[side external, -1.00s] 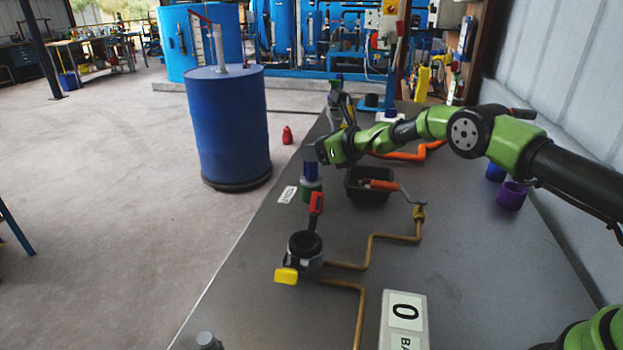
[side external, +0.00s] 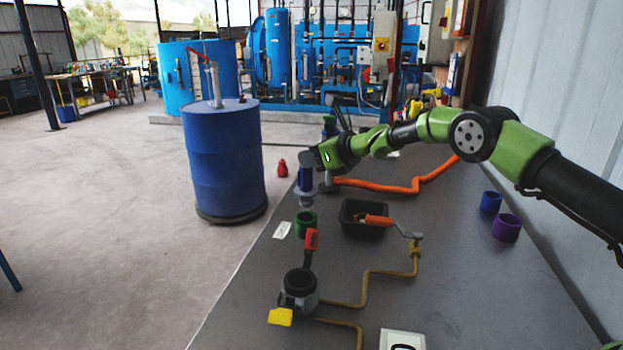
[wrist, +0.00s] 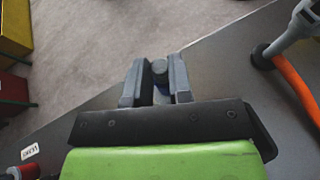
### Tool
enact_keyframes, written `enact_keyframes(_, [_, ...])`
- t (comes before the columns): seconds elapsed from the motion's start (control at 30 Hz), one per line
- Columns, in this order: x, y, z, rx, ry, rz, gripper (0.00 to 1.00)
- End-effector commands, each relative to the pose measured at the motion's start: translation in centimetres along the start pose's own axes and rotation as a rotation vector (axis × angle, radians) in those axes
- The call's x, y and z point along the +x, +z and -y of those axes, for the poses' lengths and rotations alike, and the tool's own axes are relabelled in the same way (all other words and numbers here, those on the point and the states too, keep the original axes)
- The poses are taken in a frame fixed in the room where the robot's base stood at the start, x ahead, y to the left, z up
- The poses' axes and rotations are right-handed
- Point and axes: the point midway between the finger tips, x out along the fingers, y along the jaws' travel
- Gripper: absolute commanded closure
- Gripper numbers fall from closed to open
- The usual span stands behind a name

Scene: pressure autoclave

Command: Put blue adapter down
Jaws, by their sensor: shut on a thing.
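My gripper (side external: 308,160) is shut on the blue adapter (side external: 305,177), which hangs upright with a grey lower end. In the side external view it is held above and slightly beyond a green cup (side external: 306,225), with a gap between them. In the wrist view, my gripper's fingers (wrist: 157,82) close around a grey round end and a bit of blue of the adapter (wrist: 163,91). Most of the adapter is hidden there by the fingers.
A black bin (side external: 352,230) sits right of the green cup. A grey fitting with an orange hose (side external: 405,190) lies behind. A red-handled valve (side external: 311,240) is in front. Blue (side external: 490,203) and purple (side external: 506,229) cups stand at right. A white label (side external: 282,230) lies near the left edge.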

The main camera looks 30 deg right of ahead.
Motion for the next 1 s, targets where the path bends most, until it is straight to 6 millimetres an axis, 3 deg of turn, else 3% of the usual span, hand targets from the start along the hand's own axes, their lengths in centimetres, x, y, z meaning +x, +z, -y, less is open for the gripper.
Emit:
enact_keyframes(0.03, [-0.5, 1.1, 0.0, -0.004, -0.002, 0.005, 1.00])
enact_keyframes(0.2, [-1.2, 2.9, 0.0, -0.001, 0.000, 0.003, 1.00])
enact_keyframes(0.43, [-1.8, 3.1, -1.5, -0.022, 0.063, -0.001, 1.00])
enact_keyframes(0.63, [-4.5, 2.5, -7.1, -0.113, 0.291, 0.000, 1.00])
enact_keyframes(0.8, [-8.5, 2.0, -12.7, -0.208, 0.511, 0.002, 1.00])
enact_keyframes(1.0, [-12.7, 1.6, -17.1, -0.279, 0.676, 0.002, 1.00])
